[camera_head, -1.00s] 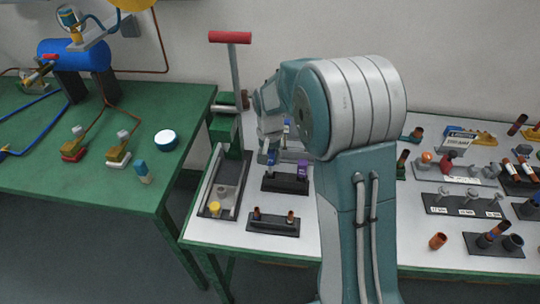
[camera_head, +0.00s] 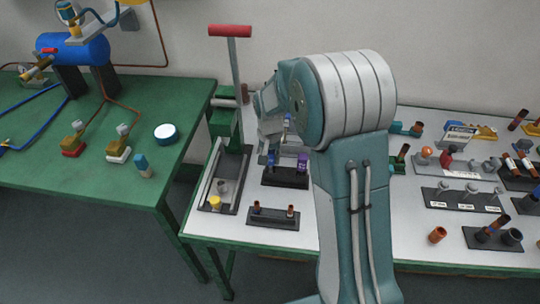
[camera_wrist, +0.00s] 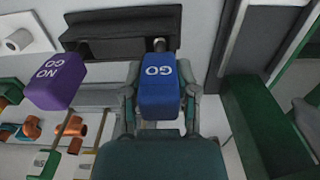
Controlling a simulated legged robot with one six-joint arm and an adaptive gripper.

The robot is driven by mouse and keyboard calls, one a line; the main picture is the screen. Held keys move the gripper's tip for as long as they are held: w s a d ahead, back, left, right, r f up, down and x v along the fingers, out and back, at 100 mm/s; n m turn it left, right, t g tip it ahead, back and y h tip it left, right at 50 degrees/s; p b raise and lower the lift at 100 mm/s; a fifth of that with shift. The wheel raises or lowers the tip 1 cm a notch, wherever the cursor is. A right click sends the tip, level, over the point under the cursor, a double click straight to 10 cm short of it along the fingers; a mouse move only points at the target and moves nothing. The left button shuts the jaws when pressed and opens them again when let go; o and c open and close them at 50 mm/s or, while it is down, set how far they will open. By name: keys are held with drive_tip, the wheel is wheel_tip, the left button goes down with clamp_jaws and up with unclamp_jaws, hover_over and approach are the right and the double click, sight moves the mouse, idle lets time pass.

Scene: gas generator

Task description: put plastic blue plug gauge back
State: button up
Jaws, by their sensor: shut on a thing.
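The blue plug gauge marked GO (camera_wrist: 159,88) sits between the two fingers of my gripper (camera_wrist: 159,100) in the wrist view, and the gripper is shut on it. Its metal pin points at the black holder (camera_wrist: 110,42); I cannot tell whether the pin is seated in it. The purple gauge marked NO GO (camera_wrist: 55,80) is beside it on the left. In the head view the blue gauge (camera_head: 270,159) and purple gauge (camera_head: 302,162) show at the black holder (camera_head: 286,180). My arm hides much of the gripper there.
A green press with a red handle (camera_head: 230,31) and grey tray stands left of the holder. Another black stand (camera_head: 272,218) is in front. Several gauge stands fill the white table to the right. A green table (camera_head: 110,180) is at the left.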

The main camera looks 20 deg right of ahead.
drive_tip(key=shift+f, duration=0.55)
drive_tip(key=o, duration=1)
drive_tip(key=shift+r, duration=0.1)
